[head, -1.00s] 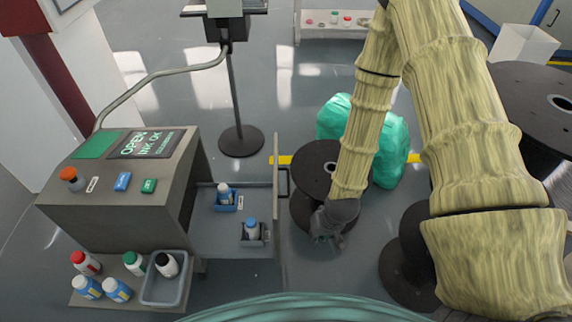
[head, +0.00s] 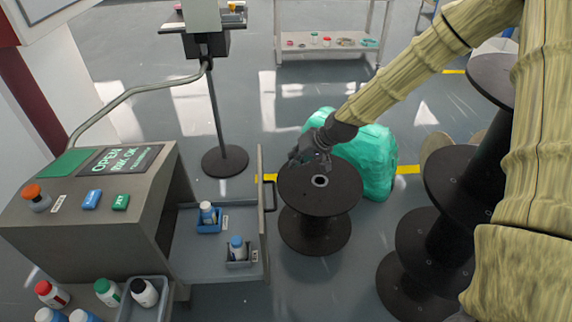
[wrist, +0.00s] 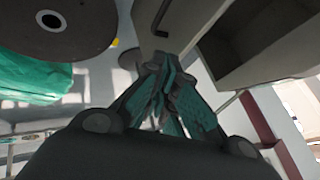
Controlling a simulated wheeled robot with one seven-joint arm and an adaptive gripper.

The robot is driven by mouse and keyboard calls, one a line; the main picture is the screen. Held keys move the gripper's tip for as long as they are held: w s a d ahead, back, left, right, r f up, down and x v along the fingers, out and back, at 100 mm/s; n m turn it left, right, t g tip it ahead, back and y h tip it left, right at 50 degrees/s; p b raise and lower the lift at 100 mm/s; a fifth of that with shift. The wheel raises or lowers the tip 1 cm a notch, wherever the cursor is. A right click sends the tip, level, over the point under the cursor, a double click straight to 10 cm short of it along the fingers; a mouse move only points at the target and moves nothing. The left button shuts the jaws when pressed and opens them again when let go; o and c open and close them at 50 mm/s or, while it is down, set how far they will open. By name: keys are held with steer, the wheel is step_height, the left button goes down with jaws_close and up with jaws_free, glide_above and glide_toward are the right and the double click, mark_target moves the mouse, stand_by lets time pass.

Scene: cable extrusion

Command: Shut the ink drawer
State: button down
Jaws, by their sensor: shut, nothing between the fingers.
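The ink drawer (head: 190,262) is pulled out from the right side of the grey ink cabinet (head: 140,220). Its upright front panel (head: 262,215) carries a dark handle (head: 270,196) on the outer face. Two small bottles stand in the drawer: one in a blue holder (head: 208,226), one in a grey holder (head: 238,262). My gripper (head: 296,162) is shut and empty, to the right of the drawer front and apart from it, above the far edge of a black spool. In the wrist view the shut fingers (wrist: 168,65) point toward the drawer front and its handle (wrist: 163,20).
A black cable spool (head: 318,230) stands right of the drawer front. A green wrapped bundle (head: 365,165) lies behind it, and stacked spools (head: 430,235) stand further right. Bottles and a grey bin (head: 145,312) are at the cabinet's front. A post base (head: 225,160) stands behind the drawer.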

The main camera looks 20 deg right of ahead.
steer(key=w+a+f, duration=0.1)
steer(key=a+f, duration=0.1)
steer(key=w+a+f, duration=0.2)
steer(key=f, duration=0.1)
steer(key=w+a+f+b, duration=0.1)
steer(key=w+a+f, duration=0.1)
steer(key=shift+w+a+f, duration=0.1)
steer(key=shift+f, duration=0.05)
steer(key=shift+w+a, duration=0.15)
steer(key=shift+a, duration=0.2)
steer(key=shift+a, duration=0.1)
stand_by(0.4)
